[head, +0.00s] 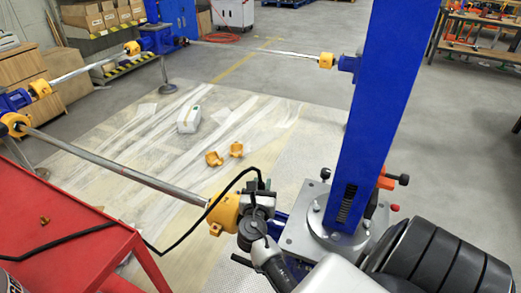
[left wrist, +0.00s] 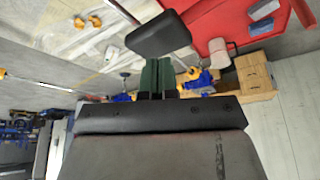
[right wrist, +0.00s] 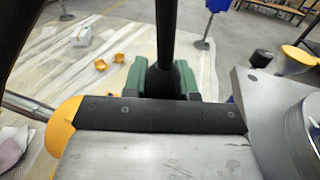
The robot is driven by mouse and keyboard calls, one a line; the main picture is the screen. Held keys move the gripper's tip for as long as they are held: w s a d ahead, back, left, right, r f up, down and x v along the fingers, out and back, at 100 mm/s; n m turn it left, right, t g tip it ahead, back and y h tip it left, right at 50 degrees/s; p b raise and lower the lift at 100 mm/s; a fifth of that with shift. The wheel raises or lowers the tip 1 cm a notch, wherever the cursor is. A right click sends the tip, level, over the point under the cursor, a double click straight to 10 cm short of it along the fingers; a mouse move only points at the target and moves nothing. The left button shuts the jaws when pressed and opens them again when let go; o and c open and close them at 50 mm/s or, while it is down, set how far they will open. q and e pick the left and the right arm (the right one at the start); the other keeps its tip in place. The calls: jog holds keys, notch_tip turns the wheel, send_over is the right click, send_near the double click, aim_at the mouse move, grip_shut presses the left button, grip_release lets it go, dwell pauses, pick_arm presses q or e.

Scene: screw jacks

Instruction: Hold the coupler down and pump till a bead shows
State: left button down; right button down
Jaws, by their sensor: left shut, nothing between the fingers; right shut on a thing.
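My right gripper (head: 258,197) is at the base of the blue screw jack column (head: 372,110), beside a yellow guard (head: 225,213) on a shaft. In the right wrist view its green fingers (right wrist: 173,78) are shut on the black coupler (right wrist: 168,72), whose stem rises between them. A black hose (head: 75,236) runs from the coupler area over the red table (head: 85,245). What lies under the coupler is hidden, and no bead can be made out. My left gripper (left wrist: 158,78) is shut and empty, its green fingertips close to a black padded block (left wrist: 158,36); contact is unclear.
Two yellow guard halves (head: 214,158) and a white case (head: 190,120) lie on the sheeted floor. A steel shaft (head: 110,167) runs left from the yellow guard. Open floor lies behind.

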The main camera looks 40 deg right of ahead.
pick_arm(q)
jog(key=shift+r, duration=2.5)
pick_arm(e)
jog(key=c, duration=0.8)
grip_release()
jog(key=v, duration=1.2)
